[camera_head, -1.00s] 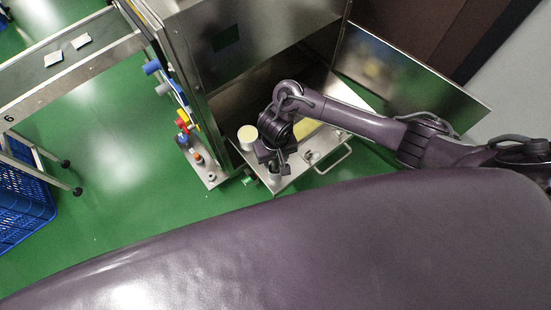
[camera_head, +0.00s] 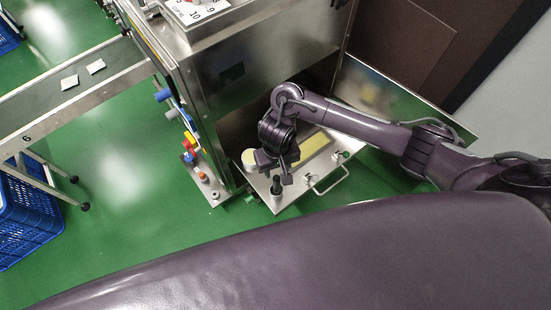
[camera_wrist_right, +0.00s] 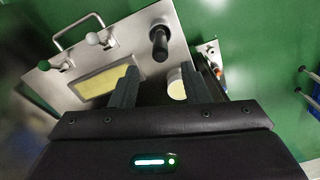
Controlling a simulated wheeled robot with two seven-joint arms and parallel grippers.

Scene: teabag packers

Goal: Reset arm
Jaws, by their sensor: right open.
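My right arm comes in from the right in the head view, and its gripper (camera_head: 276,168) is over the metal plate (camera_head: 318,187) at the machine's open front. In the right wrist view the gripper's two fingers (camera_wrist_right: 160,88) are apart with nothing between them. A black upright knob (camera_wrist_right: 160,43) stands on the plate beyond the fingertips; it also shows just below the gripper in the head view (camera_head: 276,186). A pale round cap (camera_wrist_right: 176,84) shows beside one finger. My left gripper is not in view.
The steel machine (camera_head: 270,65) has an open door panel (camera_head: 400,100) on the right. The plate has a yellow strip (camera_head: 312,146) and a wire handle (camera_head: 330,181). A conveyor (camera_head: 55,105) with two white packets and a blue crate (camera_head: 25,225) are at left. Green floor is clear between.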

